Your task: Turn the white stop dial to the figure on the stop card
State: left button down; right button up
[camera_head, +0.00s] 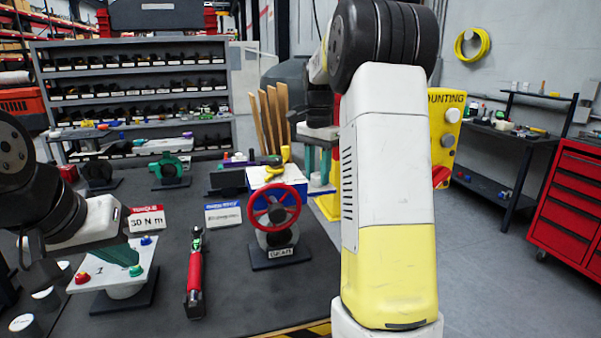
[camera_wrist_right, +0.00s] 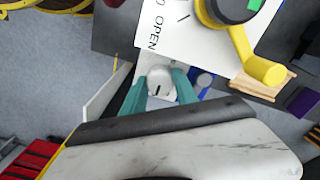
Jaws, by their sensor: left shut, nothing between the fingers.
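The white stop dial (camera_wrist_right: 161,84), with a dark mark on its face, shows in the right wrist view. The teal fingers of my right gripper (camera_wrist_right: 161,82) flank it closely on both sides; whether they press on it I cannot tell. My left gripper (camera_head: 130,262) is shut and empty above a white panel (camera_head: 112,282) with coloured knobs.
A red-headed card (camera_head: 147,219) reads "30 N m". A white plate marked "OPEN" (camera_wrist_right: 175,28) and a yellow lever (camera_wrist_right: 262,70) lie close to my right gripper.

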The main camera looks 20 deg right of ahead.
grip_shut()
jog(key=shift+n, duration=0.4)
jog(key=n, duration=0.3)
jog(key=shift+n, duration=2)
jog(key=o, duration=1.1)
grip_release()
